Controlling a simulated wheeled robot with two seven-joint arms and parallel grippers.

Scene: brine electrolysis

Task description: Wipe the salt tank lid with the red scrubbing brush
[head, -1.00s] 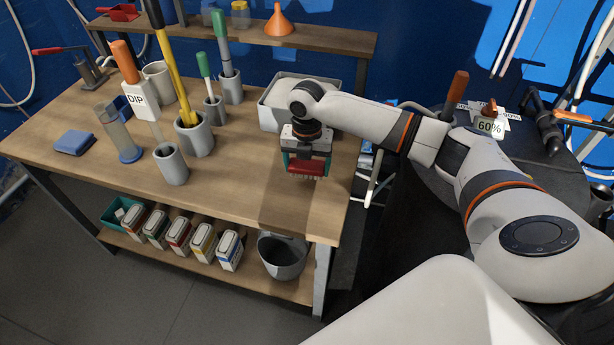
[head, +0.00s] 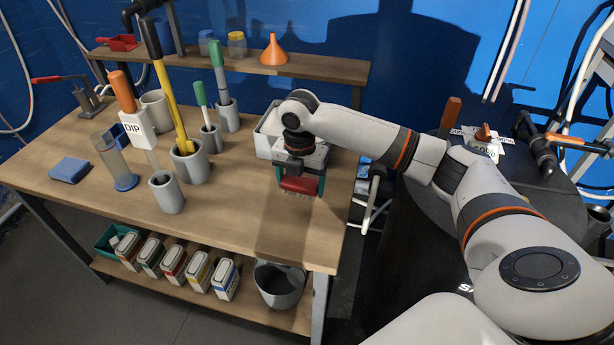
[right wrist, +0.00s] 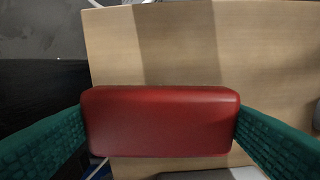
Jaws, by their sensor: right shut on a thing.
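The red scrubbing brush (head: 299,187) is held between the green fingers of my right gripper (head: 300,182), over the right end of the wooden bench. In the right wrist view the red brush block (right wrist: 160,120) fills the gap between both fingers (right wrist: 162,128), with bench top below it. Its bristles show faintly under the block in the head view. A dark round tank top (head: 545,200), apparently the salt tank lid, is at the right, partly hidden behind my right arm. The brush is apart from it. My left gripper is not in view.
On the lid stand an orange-brown upright handle (head: 451,112) and a small display (head: 484,147); a black pipe fitting (head: 540,140) is at its back. Grey cups (head: 167,193) with tools stand on the bench (head: 235,205). A pale bin (head: 264,143) is behind my gripper.

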